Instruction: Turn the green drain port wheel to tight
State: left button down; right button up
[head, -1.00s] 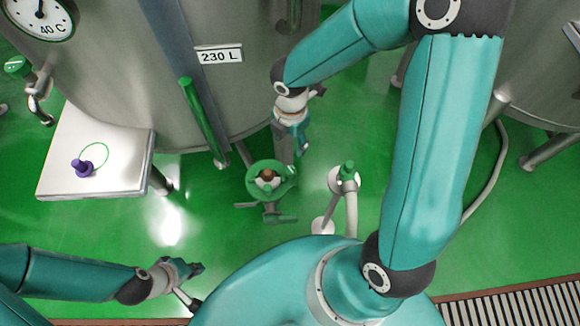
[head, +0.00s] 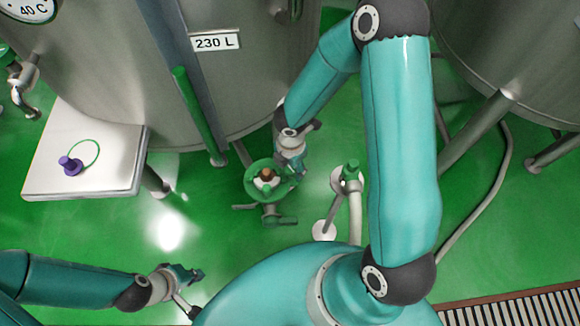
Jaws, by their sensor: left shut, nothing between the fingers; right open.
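The green drain port wheel (head: 254,181) sits low in front of the big steel tank, seen from above, with a brown-topped part in its middle. My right gripper (head: 295,169) comes down from the tank side to the wheel's upper right edge. It is open and covers part of the rim; I cannot tell whether it touches. My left gripper (head: 195,278) is shut and empty at the lower left, well apart from the wheel.
A steel table (head: 110,160) with a purple piece (head: 71,166) stands at left. The tank labelled 230 L (head: 255,70) fills the back. A floor grate (head: 520,308) lies at lower right.

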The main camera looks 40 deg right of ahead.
jog(key=c, duration=1)
jog(key=shift+a, duration=0.1)
grip_shut()
jog(key=shift+w, duration=0.1)
